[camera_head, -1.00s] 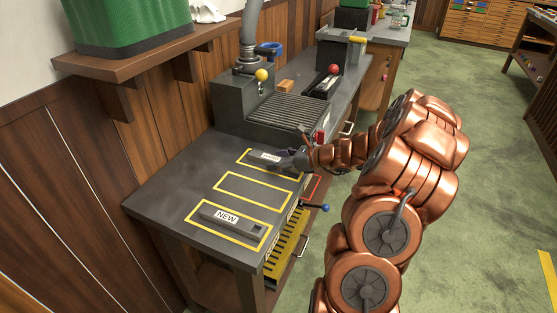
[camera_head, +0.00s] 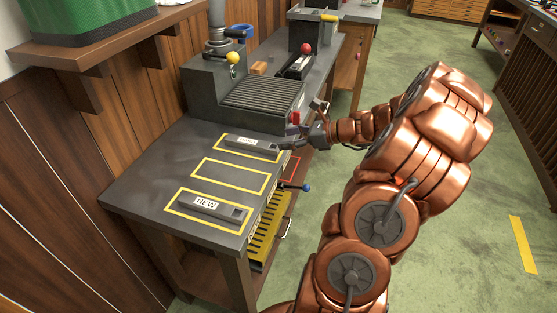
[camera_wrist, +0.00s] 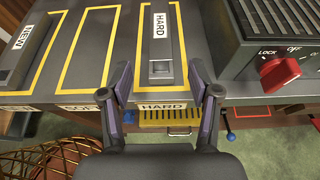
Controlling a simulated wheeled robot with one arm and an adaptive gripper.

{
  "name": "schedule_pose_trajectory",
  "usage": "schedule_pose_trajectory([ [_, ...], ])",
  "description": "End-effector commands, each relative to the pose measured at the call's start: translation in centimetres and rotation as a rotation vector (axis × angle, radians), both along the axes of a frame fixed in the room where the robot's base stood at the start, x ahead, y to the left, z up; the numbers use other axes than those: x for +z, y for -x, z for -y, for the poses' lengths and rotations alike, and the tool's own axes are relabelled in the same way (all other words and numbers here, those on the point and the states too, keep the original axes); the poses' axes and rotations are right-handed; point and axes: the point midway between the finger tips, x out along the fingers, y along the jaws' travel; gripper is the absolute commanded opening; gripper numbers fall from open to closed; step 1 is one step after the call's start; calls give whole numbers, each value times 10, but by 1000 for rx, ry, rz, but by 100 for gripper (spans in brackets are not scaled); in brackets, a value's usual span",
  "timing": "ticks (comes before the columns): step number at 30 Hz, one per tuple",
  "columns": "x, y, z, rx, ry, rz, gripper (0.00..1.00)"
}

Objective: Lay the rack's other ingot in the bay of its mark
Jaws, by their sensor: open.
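The ingot labelled HARD (camera_wrist: 159,45) lies flat inside a yellow-outlined bay, above an edge tag that also reads HARD (camera_wrist: 163,106). In the head view this ingot (camera_head: 247,142) is in the far bay. The ingot labelled NEW (camera_head: 207,206) lies in the near bay. The middle bay (camera_head: 231,176) between them is empty. My gripper (camera_wrist: 160,76) is open and empty at the front end of the HARD ingot, one finger to each side. In the head view my gripper (camera_head: 285,145) is at the bench's right edge. I cannot make out a rack for certain.
A dark machine with a ribbed top (camera_head: 262,96) and a red LOCK/OFF knob (camera_wrist: 281,73) stands close beside the HARD bay. A blue-knobbed lever (camera_head: 306,187) juts from the bench front. A wire basket (camera_wrist: 50,150) is at lower left in the wrist view.

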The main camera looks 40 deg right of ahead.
Motion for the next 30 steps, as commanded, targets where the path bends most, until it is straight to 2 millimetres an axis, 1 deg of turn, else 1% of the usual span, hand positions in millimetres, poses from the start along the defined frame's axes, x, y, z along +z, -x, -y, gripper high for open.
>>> schedule_pose_trajectory([
  [2,0,1,0,0,0,0,62],
  [4,2,0,-4,12,7,0,62],
  [5,3,-1,-8,25,15,2,62],
  [7,7,-4,-27,83,47,4,62],
  [8,10,-5,-39,118,68,7,62],
  [11,18,-4,-91,281,158,15,62],
  [12,22,-2,-115,358,203,22,62],
  [14,25,5,-149,477,269,33,62],
  [15,28,11,-170,556,316,43,62],
  [17,30,23,-200,672,382,56,62],
  [18,30,32,-218,750,424,66,62],
  [20,32,47,-244,865,486,83,62],
  [21,31,59,-259,942,528,94,62],
  [23,32,76,-278,1055,593,112,62],
  [24,32,88,-289,1130,632,126,62],
  [26,31,108,-304,1243,692,145,62],
  [27,30,122,-312,1317,729,158,62],
  [30,29,154,-326,1498,826,193,62],
])
